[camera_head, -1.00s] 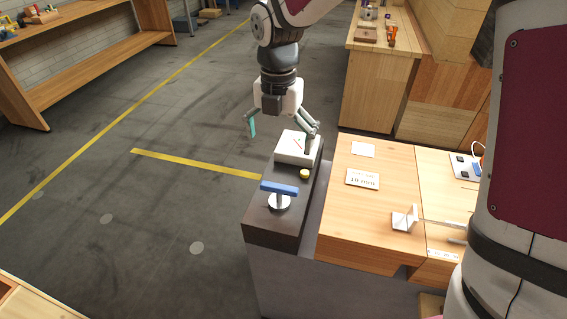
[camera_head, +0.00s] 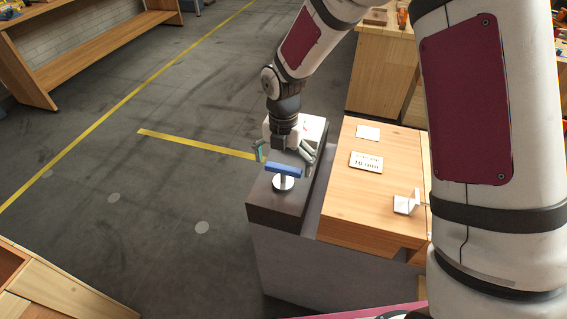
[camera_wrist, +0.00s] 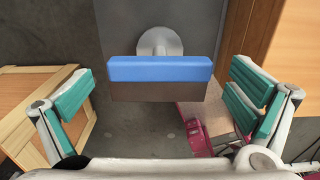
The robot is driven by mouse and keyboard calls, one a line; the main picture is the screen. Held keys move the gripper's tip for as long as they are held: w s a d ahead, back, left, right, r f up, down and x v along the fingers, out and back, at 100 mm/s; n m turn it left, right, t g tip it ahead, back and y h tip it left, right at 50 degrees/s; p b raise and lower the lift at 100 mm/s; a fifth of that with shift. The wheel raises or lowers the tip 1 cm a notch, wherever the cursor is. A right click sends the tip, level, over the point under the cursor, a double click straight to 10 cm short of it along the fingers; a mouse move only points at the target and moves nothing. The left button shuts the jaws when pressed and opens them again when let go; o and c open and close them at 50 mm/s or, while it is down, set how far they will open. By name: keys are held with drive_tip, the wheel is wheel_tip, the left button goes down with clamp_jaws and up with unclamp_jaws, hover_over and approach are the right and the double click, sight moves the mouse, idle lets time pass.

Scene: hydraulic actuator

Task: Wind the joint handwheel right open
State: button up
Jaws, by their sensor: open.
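The joint handwheel shows as a blue crossbar (camera_head: 284,169) on a short silver post with a round silver base (camera_head: 284,184). It stands on the dark top of a grey pedestal (camera_head: 262,213). My gripper (camera_head: 285,157) is open and just behind and above the bar in the head view. In the wrist view the blue bar (camera_wrist: 160,69) lies crosswise between my two teal-padded fingers (camera_wrist: 162,96), with a gap at each end. No contact shows. The height of my fingers over the bar is hard to judge.
A white box (camera_head: 312,130) stands on the pedestal behind my gripper. A wooden bench (camera_head: 345,215) to the right holds a printed sign (camera_head: 366,161), a white card (camera_head: 368,133) and a metal bracket (camera_head: 405,203). Open floor lies to the left.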

drive_tip(key=shift+f, duration=0.25)
drive_tip(key=c, duration=1.1)
